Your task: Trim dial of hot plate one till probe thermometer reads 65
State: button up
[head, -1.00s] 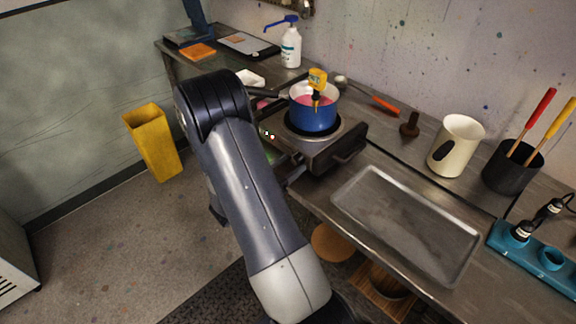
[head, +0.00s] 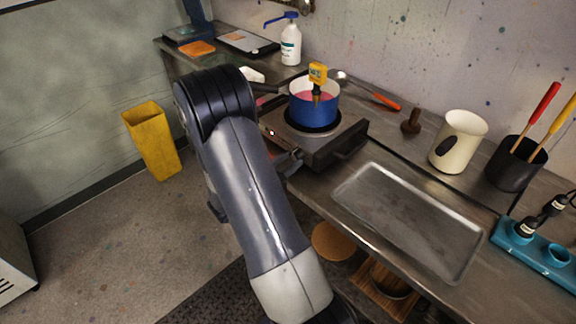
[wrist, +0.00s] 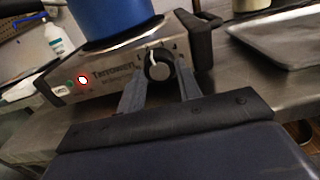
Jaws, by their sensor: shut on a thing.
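The hot plate (head: 322,148) stands on the steel bench with a blue pot (head: 314,112) on its burner. The pot holds pinkish-red liquid, and the yellow probe thermometer (head: 318,73) stands up in it; its reading is too small to make out. In the wrist view, the black dial (wrist: 158,66) with a white pointer mark is on the hot plate's front panel (wrist: 118,72), beside a lit red lamp (wrist: 82,80). My gripper (wrist: 160,78) has one finger on each side of the dial and is shut on it. The head view mostly hides the gripper behind my arm.
A steel tray (head: 408,219) lies right of the hot plate. A cream jug (head: 459,141), a black pot of tools (head: 515,164) and a teal holder (head: 535,252) stand further right. A white pump bottle (head: 290,44) is behind. A yellow bin (head: 153,140) stands on open floor.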

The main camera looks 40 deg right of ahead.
jog(key=m+b, duration=0.2)
jog(key=b, duration=0.1)
jog(key=m+b, duration=0.1)
jog(key=b, duration=0.1)
jog(key=shift+f+m, duration=0.25)
jog(key=shift+m, duration=0.15)
jog(key=shift+r+m+b, duration=0.15)
jog(key=shift+m+b, duration=0.75)
jog(key=shift+b, duration=0.25)
jog(key=shift+r, duration=0.1)
jog(key=o, duration=1)
jog(key=a, duration=0.7)
jog(key=a+b, duration=0.1)
jog(key=a, duration=0.3)
jog(key=shift+s, duration=0.4)
jog(key=shift+d, duration=0.2)
